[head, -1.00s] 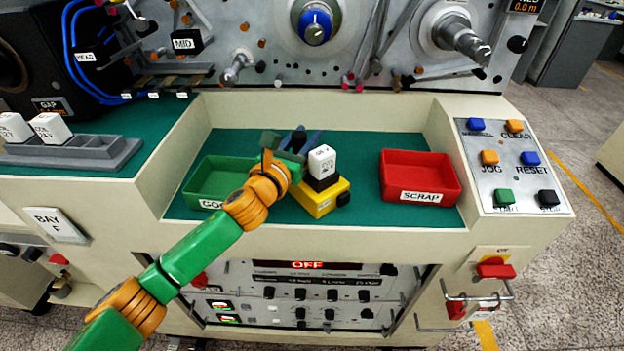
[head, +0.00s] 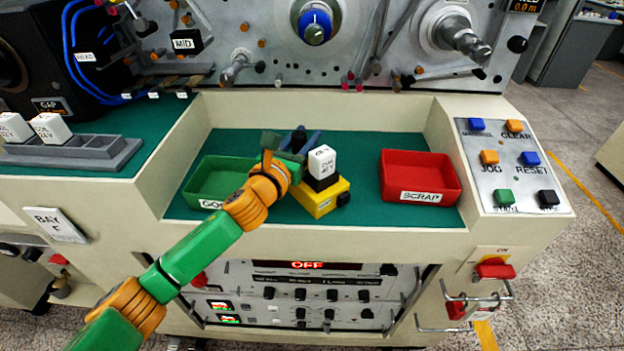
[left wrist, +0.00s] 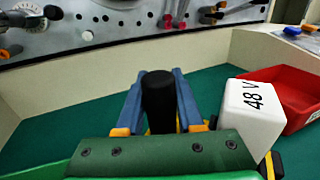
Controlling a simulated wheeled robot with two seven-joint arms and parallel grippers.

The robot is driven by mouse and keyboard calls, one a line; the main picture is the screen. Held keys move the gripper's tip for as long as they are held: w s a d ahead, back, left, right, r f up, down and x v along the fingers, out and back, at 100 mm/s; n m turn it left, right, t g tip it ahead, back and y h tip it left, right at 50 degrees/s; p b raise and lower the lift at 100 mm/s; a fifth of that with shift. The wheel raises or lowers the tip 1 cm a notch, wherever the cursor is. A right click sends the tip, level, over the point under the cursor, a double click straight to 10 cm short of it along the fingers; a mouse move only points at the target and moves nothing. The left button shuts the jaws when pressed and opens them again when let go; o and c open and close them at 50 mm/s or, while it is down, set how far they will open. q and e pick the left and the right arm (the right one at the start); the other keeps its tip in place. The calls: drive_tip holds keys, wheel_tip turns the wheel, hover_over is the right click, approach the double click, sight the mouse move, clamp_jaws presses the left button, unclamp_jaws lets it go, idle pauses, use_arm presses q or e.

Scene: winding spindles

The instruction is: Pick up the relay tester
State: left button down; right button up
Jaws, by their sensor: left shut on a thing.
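The relay tester (head: 322,204) is a yellow box on the green work surface, with a black socket on top and a white relay block (head: 322,161) in it. In the left wrist view the white block (left wrist: 252,112) reads 48 V. My left gripper (head: 300,142) is at the tester's left and rear, its blue fingers on both sides of a black upright handle (left wrist: 158,100). The fingers (left wrist: 160,102) are shut on that handle. Much of the tester's left side is hidden by my arm. My right gripper is in no view.
A green bin (head: 205,183) marked GOOD, partly covered by my arm, stands left of the tester. A red SCRAP bin (head: 421,170) stands to the right, with bare green surface between. A grey rack (head: 85,153) with white relays is at far left.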

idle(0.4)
use_arm(q)
drive_tip(key=shift+w+r, duration=0.1)
drive_tip(key=shift+r, duration=0.35)
wheel_tip(320, 180, up, 2)
drive_tip(key=shift+r, duration=0.1)
drive_tip(key=s+r, duration=1)
drive_tip(key=s, duration=0.4)
drive_tip(key=shift+d+p, duration=0.4)
drive_tip(key=shift+f, duration=0.1)
